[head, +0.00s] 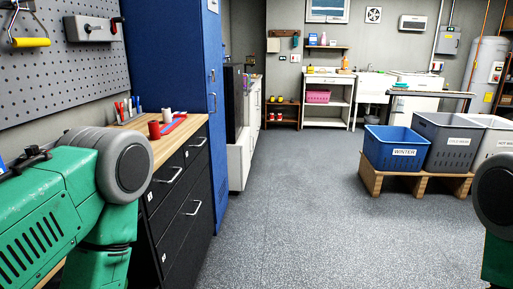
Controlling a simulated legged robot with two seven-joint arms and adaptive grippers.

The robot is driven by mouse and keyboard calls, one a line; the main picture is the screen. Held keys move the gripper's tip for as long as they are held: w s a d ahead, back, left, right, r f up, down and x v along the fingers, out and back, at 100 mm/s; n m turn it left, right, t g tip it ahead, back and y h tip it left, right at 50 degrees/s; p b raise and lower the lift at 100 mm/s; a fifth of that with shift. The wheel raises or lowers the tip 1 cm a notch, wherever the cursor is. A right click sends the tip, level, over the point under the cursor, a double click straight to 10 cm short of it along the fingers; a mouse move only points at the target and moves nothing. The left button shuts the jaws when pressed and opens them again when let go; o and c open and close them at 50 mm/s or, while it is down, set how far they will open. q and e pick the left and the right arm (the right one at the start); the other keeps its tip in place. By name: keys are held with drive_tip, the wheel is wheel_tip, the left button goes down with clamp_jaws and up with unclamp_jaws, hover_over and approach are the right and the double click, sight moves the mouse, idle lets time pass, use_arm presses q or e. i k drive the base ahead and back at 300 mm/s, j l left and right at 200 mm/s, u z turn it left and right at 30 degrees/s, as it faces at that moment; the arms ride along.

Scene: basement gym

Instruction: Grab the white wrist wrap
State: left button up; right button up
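A small white roll (167,115), which looks like the white wrist wrap, stands on the wooden top of the black drawer cabinet at the left. A red roll (154,130) stands just in front of it, to its left. A flat red and blue item (178,124) lies to its right. Green and grey parts of my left arm fill the lower left and cover part of the worktop. A piece of my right arm shows at the right edge. Neither gripper is in view, and nothing is seen touching the white roll.
The wooden worktop (190,123) also holds several pens or tools (127,108) at the back. A pegboard (70,75) is above it, and a tall blue locker (167,55) stands beyond. Bins, including a blue one (394,148), sit on a pallet at right. The grey floor between is clear.

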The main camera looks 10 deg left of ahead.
sight(168, 117)
drive_tip(key=i+u, duration=0.1)
drive_tip(key=i, duration=0.6)
drive_tip(key=i+l+u, duration=0.1)
drive_tip(key=i, duration=0.55)
drive_tip(key=i+l+u, duration=0.1)
drive_tip(key=i, duration=0.55)
drive_tip(key=l, duration=0.1)
